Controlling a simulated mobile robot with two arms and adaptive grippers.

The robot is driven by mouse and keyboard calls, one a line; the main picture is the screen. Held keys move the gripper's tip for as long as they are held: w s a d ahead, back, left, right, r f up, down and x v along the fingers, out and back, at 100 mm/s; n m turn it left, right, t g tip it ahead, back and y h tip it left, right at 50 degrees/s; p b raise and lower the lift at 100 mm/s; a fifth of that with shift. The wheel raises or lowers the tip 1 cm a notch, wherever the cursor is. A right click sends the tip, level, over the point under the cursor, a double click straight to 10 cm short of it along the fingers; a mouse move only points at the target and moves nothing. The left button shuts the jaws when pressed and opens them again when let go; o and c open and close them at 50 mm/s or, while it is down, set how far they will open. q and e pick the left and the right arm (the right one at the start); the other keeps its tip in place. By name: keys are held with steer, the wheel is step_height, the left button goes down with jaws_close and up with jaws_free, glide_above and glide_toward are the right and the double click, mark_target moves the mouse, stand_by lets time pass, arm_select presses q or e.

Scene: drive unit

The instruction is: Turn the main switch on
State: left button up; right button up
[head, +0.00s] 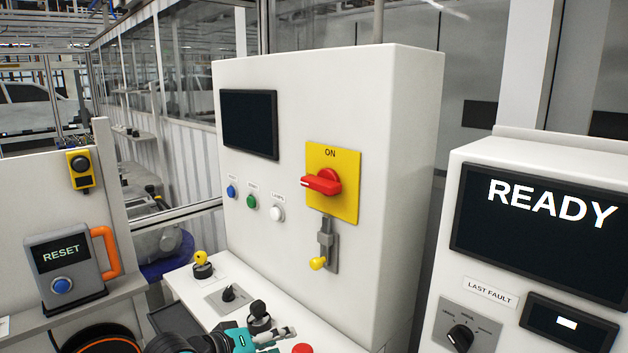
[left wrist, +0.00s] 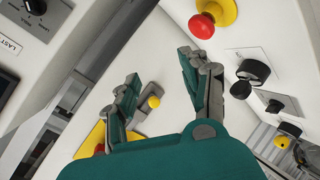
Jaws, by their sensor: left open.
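The main switch is a red rotary handle (head: 322,182) on a yellow plate (head: 347,205) marked ON at its top. The handle lies roughly sideways, its grip end toward the left. Below it is a grey latch (head: 327,238) with a yellow knob (head: 318,263). My left gripper (head: 275,336) is low in front of the cabinet, below and apart from the switch. In the left wrist view it is open and empty (left wrist: 160,68), with the yellow knob (left wrist: 153,102) beyond the gap. The yellow plate (left wrist: 88,143) is mostly hidden behind the gripper there. My right gripper is not in view.
The grey-white cabinet (head: 400,130) has a dark screen and several buttons. A READY panel (head: 480,160) stands right.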

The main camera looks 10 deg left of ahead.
mark_target(315, 187)
arm_select(q)
steer(key=w+a+r+n+t+h, duration=0.1)
steer(key=w+a+r+n, duration=0.1)
steer(key=r, duration=0.6)
steer(key=w+a+r+n+t+h, duration=0.1)
steer(key=w+a+r+n+t, duration=0.15)
steer(key=r, duration=0.55)
steer(key=w+a+r+n+t+h, duration=0.1)
steer(key=w+a+r+n, duration=0.15)
steer(key=r, duration=0.65)
steer(key=shift+m, duration=0.4)
steer(key=p+x, duration=0.2)
steer(key=x, duration=0.3)
steer(key=p+x, duration=0.2)
steer(key=x, duration=0.4)
steer(key=p+x, duration=0.2)
steer(key=x, duration=0.3)
steer(key=shift+w+d+f, duration=0.25)
steer(key=shift+d+f, duration=0.05)
steer(key=shift+f, duration=0.1)
steer(key=shift+w+d+f+p, duration=0.1)
steer(key=shift+w+d+p, duration=0.1)
steer(key=shift+w+p, duration=0.15)
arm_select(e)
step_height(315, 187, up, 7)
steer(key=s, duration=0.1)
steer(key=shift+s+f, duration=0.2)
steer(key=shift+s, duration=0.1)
arm_select(q)
steer(key=shift+s, duration=0.1)
